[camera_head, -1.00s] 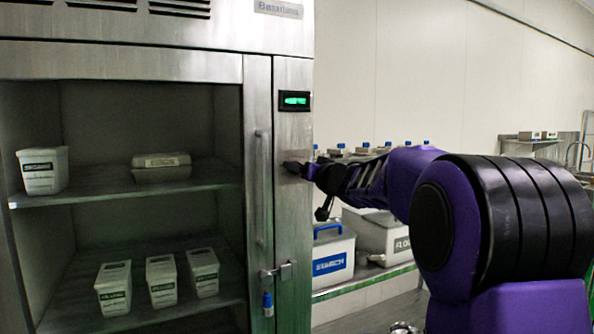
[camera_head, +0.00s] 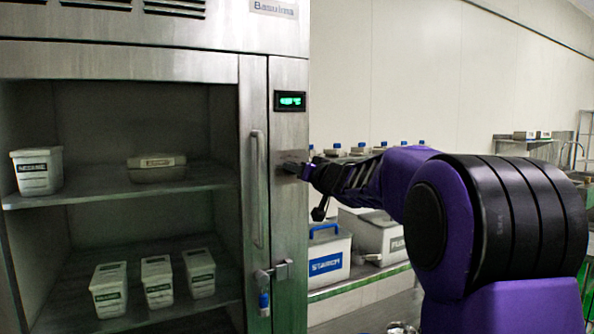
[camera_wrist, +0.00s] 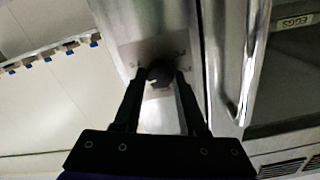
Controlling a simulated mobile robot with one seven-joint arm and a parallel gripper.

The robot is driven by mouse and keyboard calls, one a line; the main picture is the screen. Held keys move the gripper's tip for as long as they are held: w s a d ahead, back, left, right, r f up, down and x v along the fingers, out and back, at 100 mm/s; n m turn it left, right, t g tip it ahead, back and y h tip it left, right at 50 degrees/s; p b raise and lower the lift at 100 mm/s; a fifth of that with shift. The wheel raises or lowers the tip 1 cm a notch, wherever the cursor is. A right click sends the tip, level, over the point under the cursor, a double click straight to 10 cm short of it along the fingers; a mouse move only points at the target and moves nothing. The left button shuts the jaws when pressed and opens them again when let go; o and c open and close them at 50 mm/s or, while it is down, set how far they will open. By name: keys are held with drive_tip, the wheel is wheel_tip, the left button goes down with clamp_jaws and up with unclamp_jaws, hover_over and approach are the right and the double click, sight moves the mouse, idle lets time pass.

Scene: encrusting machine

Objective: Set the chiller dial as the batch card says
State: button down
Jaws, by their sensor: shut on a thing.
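The chiller is a tall steel cabinet (camera_head: 150,55) on the left of the head view. Its green-lit display (camera_head: 290,101) is on the right front post, its figures too blurred to read. The dark round chiller dial (camera_wrist: 160,72) sits on a steel plate in the wrist view. My gripper (camera_wrist: 160,80) is shut on the dial, with one finger at each side of it. In the head view my gripper (camera_head: 298,170) is at the post below the display and hides most of the dial. I see no batch card.
A vertical door handle (camera_head: 257,188) stands close left of the dial, with a latch (camera_head: 273,272) below it. White tubs (camera_head: 158,282) stand on the chiller shelves. Lidded bins, one a starch bin (camera_head: 326,262), stand on the right counter.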

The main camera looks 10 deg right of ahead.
drive_tip(key=shift+n, duration=0.3)
drive_tip(key=n+b, duration=0.3)
drive_tip(key=n, duration=2)
drive_tip(key=shift+r+b, duration=0.1)
drive_tip(key=shift+b, duration=0.2)
drive_tip(key=shift+c, duration=2.3)
unclamp_jaws()
drive_tip(key=shift+s, duration=0.15)
